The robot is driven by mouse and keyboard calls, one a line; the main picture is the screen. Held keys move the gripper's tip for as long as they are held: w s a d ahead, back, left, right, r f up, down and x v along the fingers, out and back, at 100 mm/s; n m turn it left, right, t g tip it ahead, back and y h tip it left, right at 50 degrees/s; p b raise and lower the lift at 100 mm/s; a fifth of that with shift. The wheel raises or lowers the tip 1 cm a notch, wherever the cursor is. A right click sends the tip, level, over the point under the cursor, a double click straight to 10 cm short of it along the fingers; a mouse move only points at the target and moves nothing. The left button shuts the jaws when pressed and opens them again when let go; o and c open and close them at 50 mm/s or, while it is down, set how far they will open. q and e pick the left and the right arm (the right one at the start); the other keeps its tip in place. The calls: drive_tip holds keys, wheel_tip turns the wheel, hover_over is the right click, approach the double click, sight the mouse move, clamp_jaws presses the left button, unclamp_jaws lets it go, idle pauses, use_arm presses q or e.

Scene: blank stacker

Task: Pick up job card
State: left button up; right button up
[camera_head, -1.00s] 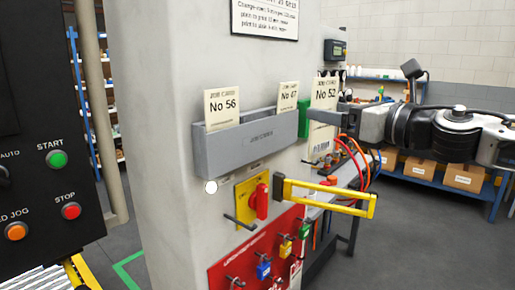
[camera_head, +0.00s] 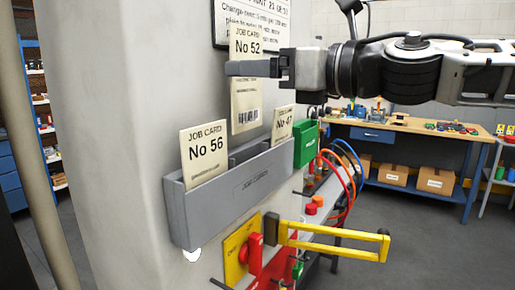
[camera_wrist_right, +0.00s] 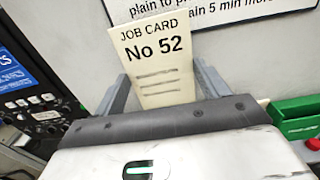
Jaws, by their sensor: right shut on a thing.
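The job card No 52 (camera_head: 246,104) is held upright in my right gripper (camera_head: 250,69), whose fingers cross the card's middle. It hangs above the grey card holder (camera_head: 240,198) on the pale column, clear of the holder. In the right wrist view the card (camera_wrist_right: 158,65) stands between the two fingers (camera_wrist_right: 160,88), its number facing the camera. Job card No 56 (camera_head: 204,152) stands in the holder's left part and job card No 47 (camera_head: 283,124) at its right end. My left gripper is not in view.
A green box (camera_head: 306,145) sits at the holder's right end. A yellow bar (camera_head: 340,243) and a red switch (camera_head: 252,256) are below. A framed notice (camera_head: 282,30) is on the column behind the card. A workbench (camera_head: 430,138) stands at the back right.

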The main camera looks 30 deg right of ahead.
wheel_tip(320, 180, down, 12)
drive_tip(key=shift+w+r+b, duration=0.1)
drive_tip(key=shift+r+b, duration=0.15)
drive_tip(key=shift+b, duration=0.15)
